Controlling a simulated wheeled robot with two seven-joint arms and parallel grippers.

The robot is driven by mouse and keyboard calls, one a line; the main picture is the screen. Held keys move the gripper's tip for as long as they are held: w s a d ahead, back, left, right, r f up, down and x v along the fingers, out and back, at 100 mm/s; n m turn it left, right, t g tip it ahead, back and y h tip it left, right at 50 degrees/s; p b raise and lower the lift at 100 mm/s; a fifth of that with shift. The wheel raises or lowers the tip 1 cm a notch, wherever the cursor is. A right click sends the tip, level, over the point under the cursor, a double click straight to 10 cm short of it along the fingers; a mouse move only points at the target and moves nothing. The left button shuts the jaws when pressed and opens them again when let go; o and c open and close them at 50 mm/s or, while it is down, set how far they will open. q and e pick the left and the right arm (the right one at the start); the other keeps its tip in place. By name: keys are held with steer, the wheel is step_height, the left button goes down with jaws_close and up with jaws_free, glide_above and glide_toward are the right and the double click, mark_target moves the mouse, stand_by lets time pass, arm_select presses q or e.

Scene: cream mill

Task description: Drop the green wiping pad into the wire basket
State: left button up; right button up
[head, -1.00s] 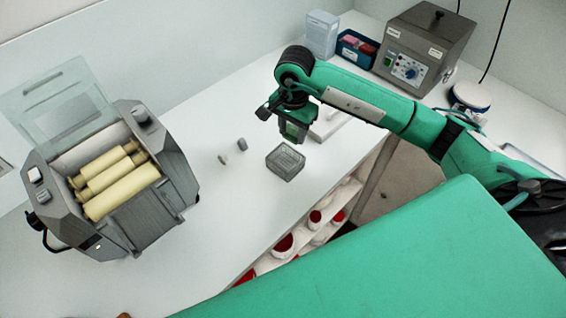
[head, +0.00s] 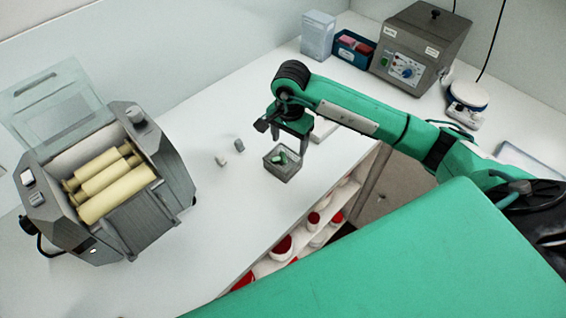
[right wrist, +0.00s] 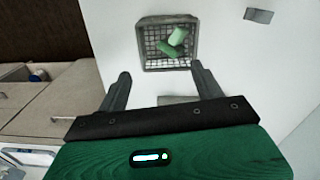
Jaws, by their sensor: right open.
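The green wiping pad (head: 280,157) lies inside the wire basket (head: 285,174) on the white bench. In the right wrist view the pad (right wrist: 175,38) rests on the mesh floor of the basket (right wrist: 143,45), and looks like a pale green piece with a darker green part beside it. My right gripper (head: 287,140) is above the basket. Its fingers (right wrist: 157,85) are apart and empty, with a gap between them and the pad. My left gripper is in neither view.
A mill with cream rollers (head: 110,185) stands at the left. A grey control box (head: 415,50) and a blue bin (head: 352,48) stand at the back. The bench's front edge is close to the basket, above shelves with jars.

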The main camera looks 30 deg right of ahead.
steer(key=shift+r, duration=0.1)
step_height(320, 180, up, 14)
steer(key=b, duration=0.3)
steer(key=shift+f, duration=0.2)
stand_by(0.6)
